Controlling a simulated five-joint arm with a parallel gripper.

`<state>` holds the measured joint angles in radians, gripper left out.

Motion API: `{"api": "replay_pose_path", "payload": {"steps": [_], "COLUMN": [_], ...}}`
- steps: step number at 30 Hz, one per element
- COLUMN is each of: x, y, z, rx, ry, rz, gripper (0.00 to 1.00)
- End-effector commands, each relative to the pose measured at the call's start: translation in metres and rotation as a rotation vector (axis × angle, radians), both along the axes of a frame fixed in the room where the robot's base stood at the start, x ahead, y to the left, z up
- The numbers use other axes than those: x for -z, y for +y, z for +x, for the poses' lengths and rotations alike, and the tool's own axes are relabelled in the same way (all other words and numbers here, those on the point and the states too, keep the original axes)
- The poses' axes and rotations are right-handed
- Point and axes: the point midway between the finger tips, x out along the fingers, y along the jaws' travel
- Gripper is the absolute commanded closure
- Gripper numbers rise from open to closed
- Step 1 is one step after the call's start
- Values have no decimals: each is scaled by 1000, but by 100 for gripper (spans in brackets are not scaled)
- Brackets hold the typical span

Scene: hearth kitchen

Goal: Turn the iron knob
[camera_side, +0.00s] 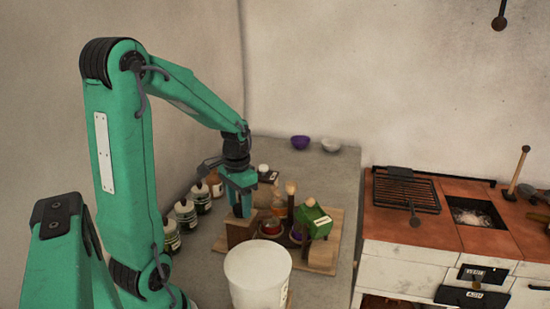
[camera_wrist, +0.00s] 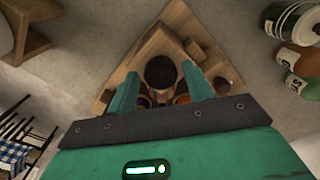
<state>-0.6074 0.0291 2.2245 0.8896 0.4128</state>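A dark round knob (camera_wrist: 161,72) shows in the wrist view, between my fingertips. It looks like the iron knob, above a wooden piece on a wooden board (camera_wrist: 176,15). My gripper (camera_wrist: 160,77) is open, with a finger on either side of the knob and a small gap at each side. In the side view my gripper (camera_side: 241,207) points down over the board's left part, beside a brown wooden block (camera_side: 240,229). The knob cannot be made out there. Whether the fingers touch it is unclear.
A white bucket (camera_side: 257,272) stands in front of the board. Several jars (camera_side: 186,215) line the left wall. A stove with a grate (camera_side: 405,188) is at right.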

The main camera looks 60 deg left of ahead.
Motion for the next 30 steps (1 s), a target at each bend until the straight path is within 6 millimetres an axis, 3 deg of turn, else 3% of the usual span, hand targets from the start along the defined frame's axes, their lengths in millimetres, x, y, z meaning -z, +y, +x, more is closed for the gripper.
{"api": "replay_pose_path", "payload": {"steps": [14, 30], "x": [-4, -64], "y": [0, 1], "z": [1, 1], "rx": [-1, -1], "ry": [-3, -4], "rz": [2, 3], "gripper": [41, 41]}}
